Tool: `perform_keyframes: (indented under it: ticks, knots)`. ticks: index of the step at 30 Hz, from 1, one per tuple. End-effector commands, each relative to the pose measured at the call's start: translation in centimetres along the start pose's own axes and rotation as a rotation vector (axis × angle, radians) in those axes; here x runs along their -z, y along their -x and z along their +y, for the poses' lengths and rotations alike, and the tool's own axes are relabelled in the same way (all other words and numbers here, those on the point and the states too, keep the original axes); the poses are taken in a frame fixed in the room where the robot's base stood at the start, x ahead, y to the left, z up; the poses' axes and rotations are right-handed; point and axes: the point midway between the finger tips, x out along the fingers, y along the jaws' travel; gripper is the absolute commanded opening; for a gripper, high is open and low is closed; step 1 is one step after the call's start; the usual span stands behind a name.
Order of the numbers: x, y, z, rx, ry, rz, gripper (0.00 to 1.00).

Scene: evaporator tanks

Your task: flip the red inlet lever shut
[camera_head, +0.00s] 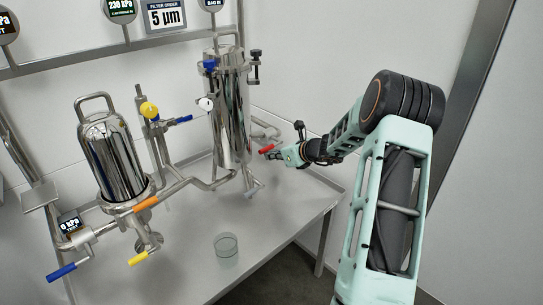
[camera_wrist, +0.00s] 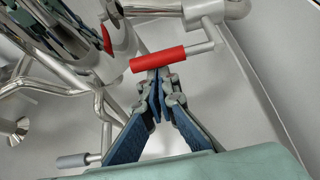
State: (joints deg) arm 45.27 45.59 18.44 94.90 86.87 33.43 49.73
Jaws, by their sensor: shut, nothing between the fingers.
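The red inlet lever (camera_head: 267,149) is at the right of the taller steel tank in the head view. In the wrist view its red sleeve (camera_wrist: 158,59) lies nearly level across the picture, with a bare metal rod running right to a steel valve body. My gripper (camera_head: 281,154) is beside the lever, at the right of the tank. In the wrist view my gripper (camera_wrist: 157,80) is shut with nothing in it, its fingertips right below the red sleeve. I cannot tell whether they touch it.
The taller tank (camera_head: 230,110) stands close left of my gripper; its shiny wall shows a red reflection. A shorter tank (camera_head: 113,155), pipes, and yellow, blue and orange handles are further left. A glass beaker (camera_head: 226,246) stands on the steel table (camera_head: 275,222). The table's front right is clear.

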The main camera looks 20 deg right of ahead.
Motion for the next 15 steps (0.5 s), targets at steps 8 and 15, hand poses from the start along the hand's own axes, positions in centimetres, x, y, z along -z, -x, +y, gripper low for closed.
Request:
perform_keyframes:
  ticks: [8,15]
  knots:
    - [-0.48,0.25,0.04,-0.022,-0.037,-0.001,0.0]
    - [-0.68,0.35,0.08,-0.036,-0.06,-0.001,0.0]
